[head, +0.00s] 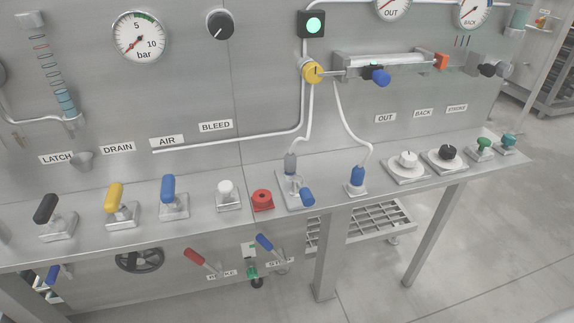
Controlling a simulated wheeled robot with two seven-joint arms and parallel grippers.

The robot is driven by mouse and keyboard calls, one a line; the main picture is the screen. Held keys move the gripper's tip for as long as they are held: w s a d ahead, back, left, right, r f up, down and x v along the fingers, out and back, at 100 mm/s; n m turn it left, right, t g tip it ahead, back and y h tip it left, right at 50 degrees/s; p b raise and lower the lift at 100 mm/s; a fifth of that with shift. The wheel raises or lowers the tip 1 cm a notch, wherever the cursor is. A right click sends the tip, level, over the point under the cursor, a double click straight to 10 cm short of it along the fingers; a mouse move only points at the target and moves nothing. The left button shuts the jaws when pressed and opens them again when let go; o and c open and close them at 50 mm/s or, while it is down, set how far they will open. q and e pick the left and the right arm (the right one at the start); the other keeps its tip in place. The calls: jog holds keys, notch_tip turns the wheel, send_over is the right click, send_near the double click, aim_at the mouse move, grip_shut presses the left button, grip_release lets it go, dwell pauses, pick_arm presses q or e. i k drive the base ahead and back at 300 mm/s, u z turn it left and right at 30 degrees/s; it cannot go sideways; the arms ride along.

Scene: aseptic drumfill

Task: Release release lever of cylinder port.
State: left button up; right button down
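Neither of my grippers is in view. The cylinder (385,64) lies level along the panel at the upper right, with a yellow round fitting (312,71) at its left end and a blue knob (380,77) in front. A port plate (290,203) on the ledge has a grey plug (290,164) with a hose, and a short blue lever (307,196) tilted toward the front right. To its right, a blue plug (357,177) with another hose sits in a small base. No label names the cylinder port, so I cannot tell for certain which lever belongs to it.
Black (45,208), yellow (114,197) and blue (168,188) handles stand on the ledge's left part. A white knob (225,188) and red button (262,199) are left of the port plate. White and black dials are on the right. Red (195,257) and blue (265,243) levers hang below.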

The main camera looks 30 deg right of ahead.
aim_at(307, 200)
jog(key=z, duration=2.05)
jog(key=k, duration=0.35)
jog(key=u, duration=0.65)
